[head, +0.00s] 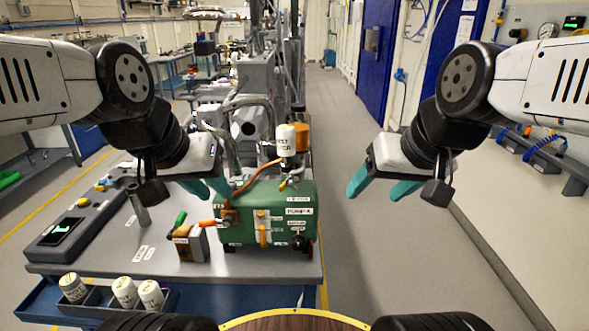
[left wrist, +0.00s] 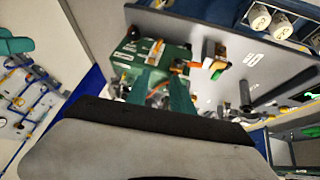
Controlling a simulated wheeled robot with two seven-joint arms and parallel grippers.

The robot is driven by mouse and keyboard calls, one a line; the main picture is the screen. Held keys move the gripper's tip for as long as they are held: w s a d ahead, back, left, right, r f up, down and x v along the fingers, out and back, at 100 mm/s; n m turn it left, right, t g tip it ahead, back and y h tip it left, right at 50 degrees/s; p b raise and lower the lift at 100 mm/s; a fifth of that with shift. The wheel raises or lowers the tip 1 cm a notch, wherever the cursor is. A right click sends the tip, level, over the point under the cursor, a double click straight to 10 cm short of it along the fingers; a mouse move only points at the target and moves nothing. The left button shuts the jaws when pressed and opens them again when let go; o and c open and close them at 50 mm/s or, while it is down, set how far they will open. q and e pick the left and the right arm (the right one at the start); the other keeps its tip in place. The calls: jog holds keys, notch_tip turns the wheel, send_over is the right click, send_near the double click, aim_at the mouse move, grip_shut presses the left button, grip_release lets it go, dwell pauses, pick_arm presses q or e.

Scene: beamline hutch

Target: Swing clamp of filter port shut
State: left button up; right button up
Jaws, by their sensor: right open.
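A green pump box (head: 262,229) with several labels stands on the grey bench. A white labelled filter canister (head: 286,140) stands upright above its back, with an orange part beside it. A small yellow-green lever (head: 289,181) shows below the canister; I cannot tell for sure that it is the port's clamp, or its position. My left gripper (head: 208,189) is empty, its teal fingers apart, left of the canister and above the box's back left side. In the left wrist view its fingers (left wrist: 162,90) cover part of the box. My right gripper (head: 380,187) is open and empty, right of the box.
A dark control panel (head: 75,222) lies at the bench's left. Several white canisters (head: 124,291) sit in a front tray. An orange hose and metal pipes crowd behind the box. The right aisle is clear.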

pick_arm(q)
jog(key=w+d+r+m+g+y, duration=0.1)
jog(key=w+d+r+m+g, duration=0.15)
jog(key=w+d, duration=0.35)
jog(key=m+g+y, duration=0.1)
jog(key=m+g, duration=0.1)
jog(key=g, duration=0.2)
send_over(282, 184)
jog(key=shift+s+f, duration=0.1)
jog(key=shift+f, duration=4.2)
grip_shut()
